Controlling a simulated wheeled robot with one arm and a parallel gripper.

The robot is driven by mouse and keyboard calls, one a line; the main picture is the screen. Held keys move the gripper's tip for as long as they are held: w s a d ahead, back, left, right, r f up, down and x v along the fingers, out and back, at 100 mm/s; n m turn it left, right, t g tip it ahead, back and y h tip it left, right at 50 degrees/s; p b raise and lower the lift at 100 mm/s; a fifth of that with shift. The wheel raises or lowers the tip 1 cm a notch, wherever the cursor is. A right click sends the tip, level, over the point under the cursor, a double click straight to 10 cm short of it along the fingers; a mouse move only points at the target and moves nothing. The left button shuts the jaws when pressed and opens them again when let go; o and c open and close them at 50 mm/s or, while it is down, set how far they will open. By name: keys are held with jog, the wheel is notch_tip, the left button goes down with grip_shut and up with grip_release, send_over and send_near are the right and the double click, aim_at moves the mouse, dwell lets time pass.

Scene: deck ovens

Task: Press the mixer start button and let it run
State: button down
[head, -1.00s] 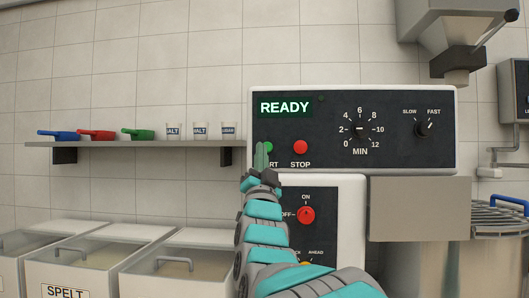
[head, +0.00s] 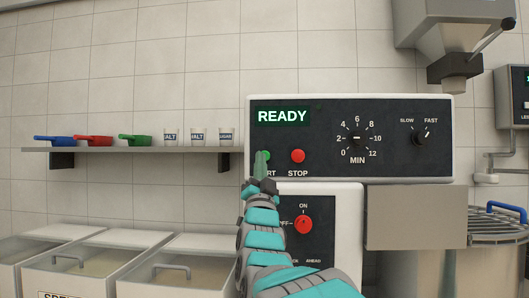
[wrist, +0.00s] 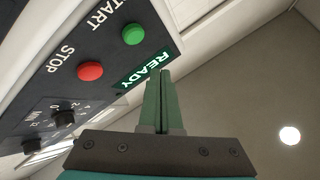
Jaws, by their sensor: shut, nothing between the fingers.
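The mixer control panel (head: 350,176) shows a lit green READY display (head: 282,116). The green start button (wrist: 133,34) is plain in the wrist view; in the head view my fingers largely cover it and part of its START label. The red stop button (head: 298,156) is just right of it, and it also shows in the wrist view (wrist: 90,71). My gripper (head: 261,154) is shut and empty, its green fingers pointing up in front of the panel. In the wrist view its fingertips (wrist: 159,74) appear apart from the start button.
A minute dial (head: 357,138) and a slow/fast knob (head: 420,138) sit right on the panel. A red on/off knob (head: 303,224) is below. A shelf (head: 140,150) with scoops and cups is left, above flour bins (head: 90,262). A caged bowl (head: 497,225) stands right.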

jog(key=shift+w+r, duration=0.1)
jog(key=shift+w, duration=2)
dwell(0.3)
jog(key=shift+w+d, duration=0.1)
jog(key=shift+w, duration=0.35)
jog(key=shift+w, duration=0.4)
dwell(0.7)
jog(key=shift+s, duration=0.1)
jog(key=shift+s+b, duration=0.55)
jog(key=shift+s, duration=0.2)
jog(key=shift+s, duration=0.1)
